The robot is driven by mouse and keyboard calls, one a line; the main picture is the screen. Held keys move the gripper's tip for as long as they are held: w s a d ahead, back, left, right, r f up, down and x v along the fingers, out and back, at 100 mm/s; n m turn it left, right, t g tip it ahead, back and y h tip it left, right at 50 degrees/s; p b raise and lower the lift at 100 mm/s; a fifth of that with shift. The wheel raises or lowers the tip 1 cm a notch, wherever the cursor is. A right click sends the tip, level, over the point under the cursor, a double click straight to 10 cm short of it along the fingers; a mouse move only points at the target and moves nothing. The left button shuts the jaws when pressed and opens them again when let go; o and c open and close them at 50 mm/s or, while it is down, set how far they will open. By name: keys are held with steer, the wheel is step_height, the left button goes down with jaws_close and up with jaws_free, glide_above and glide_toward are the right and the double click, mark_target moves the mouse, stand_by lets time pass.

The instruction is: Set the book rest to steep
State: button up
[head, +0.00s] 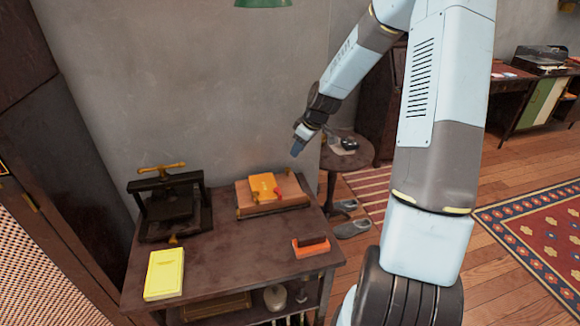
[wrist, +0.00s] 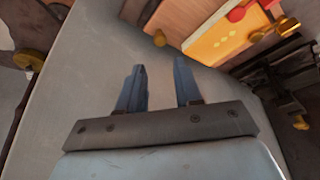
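The book rest (head: 292,186), a low wooden board, lies on the dark table with an orange-yellow book (head: 262,186) on it. Its slope looks shallow; I cannot tell the exact setting. A small red part (head: 279,192) shows by the book's right edge. The wrist view shows the rest's wood (wrist: 178,20), the book (wrist: 222,40) and red parts (wrist: 237,14) at the upper right. My gripper (head: 296,150) is in the air above and right of the rest, apart from it. In the wrist view my gripper (wrist: 160,64) has its two fingers apart with nothing between them.
A black press (head: 172,205) with a brass handle stands at the table's back left. The table's (head: 235,250) middle front is clear. A round side table (head: 352,150) stands behind.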

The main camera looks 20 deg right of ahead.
mark_target(288, 168)
steer(key=x, duration=1)
steer(key=shift+c, duration=0.3)
jaws_close()
steer(key=shift+d, duration=0.25)
steer(key=shift+a+r, duration=0.1)
